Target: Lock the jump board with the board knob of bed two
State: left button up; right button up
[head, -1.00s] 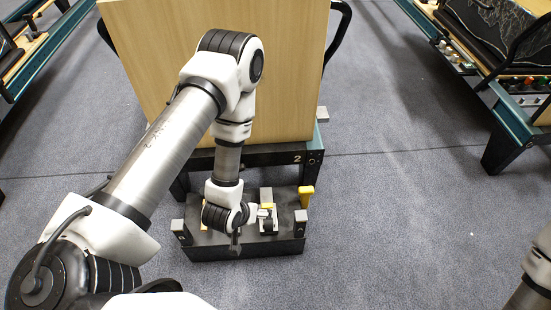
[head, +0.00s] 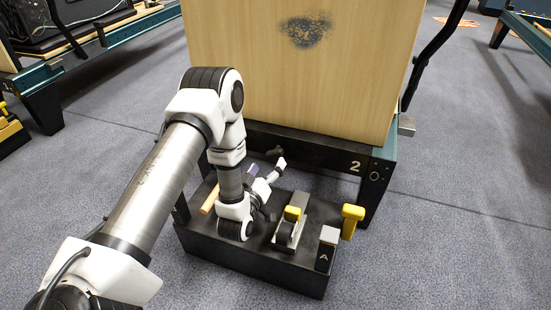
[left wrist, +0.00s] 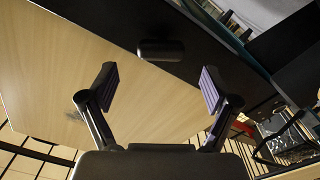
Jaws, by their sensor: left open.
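The pale wooden jump board (head: 300,85) stands upright on the black frame marked 2 (head: 330,155); it also fills the left of the left wrist view (left wrist: 60,75). A small black knob (head: 275,152), which looks like the board knob, sits on the frame below the board. In the left wrist view the knob (left wrist: 160,50) lies just beyond and between my fingertips, apart from both. My left gripper (head: 268,172) is open and empty, low in front of the frame; its purple-padded fingers show in the left wrist view (left wrist: 157,85). My right gripper is out of view.
Another bed (head: 85,35) is at upper left.

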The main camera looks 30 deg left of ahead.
aim_at(273, 156)
pick_arm(q)
jog(key=b+x, duration=0.1)
jog(key=x, duration=0.2)
jog(key=b+x, duration=0.1)
jog(key=x, duration=0.2)
jog(key=shift+f+b, duration=0.25)
jog(key=shift+b, duration=0.15)
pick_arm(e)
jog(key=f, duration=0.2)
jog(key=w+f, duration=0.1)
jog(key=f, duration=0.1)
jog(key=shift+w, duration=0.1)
pick_arm(q)
jog(key=shift+w+r, duration=0.1)
jog(key=shift+w, duration=0.05)
jog(key=c, duration=1.2)
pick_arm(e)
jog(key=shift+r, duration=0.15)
pick_arm(q)
jog(key=shift+o, duration=0.2)
jog(key=shift+r, duration=0.1)
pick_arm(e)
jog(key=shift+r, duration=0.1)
